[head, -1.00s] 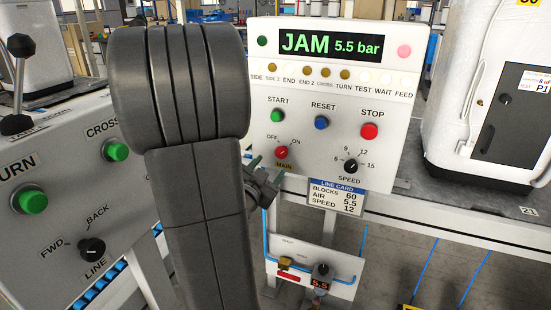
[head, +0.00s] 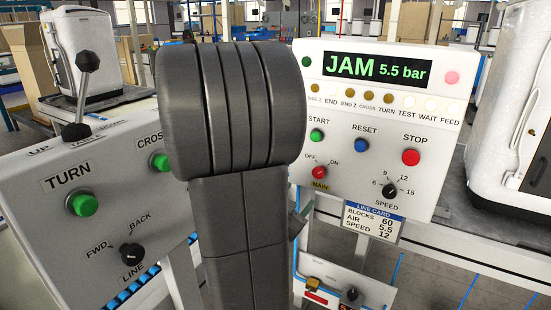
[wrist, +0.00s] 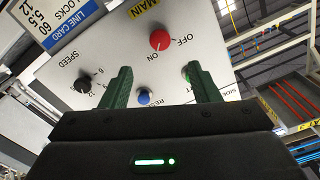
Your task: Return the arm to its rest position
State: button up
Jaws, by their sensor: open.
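My dark arm rises through the middle of the head view and hides much of what lies behind it. My gripper (wrist: 161,80) has its two green fingers apart in the wrist view, with nothing between them. In the head view only a small part of it shows at the arm's right edge. The white control panel (head: 432,150) is in front of the fingers, and its display reads JAM 5.5 bar. The red MAIN knob (wrist: 160,39) is beyond the fingertips; its mark seems to point to ON. I cannot tell how close the fingers are to the panel.
A second panel (head: 52,235) with TURN and CROSS buttons and a black-knobbed lever (head: 82,90) stands at left. A line card (head: 372,223) hangs under the main panel, with a lower valve plate (head: 372,296) beneath. A white machine (head: 515,100) stands at right.

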aim_at(317, 175)
jog(key=b+x, duration=0.1)
jog(key=x, duration=1.2)
jog(key=shift+s, duration=0.1)
jog(key=shift+d+r, duration=0.1)
jog(key=shift+n, duration=0.3)
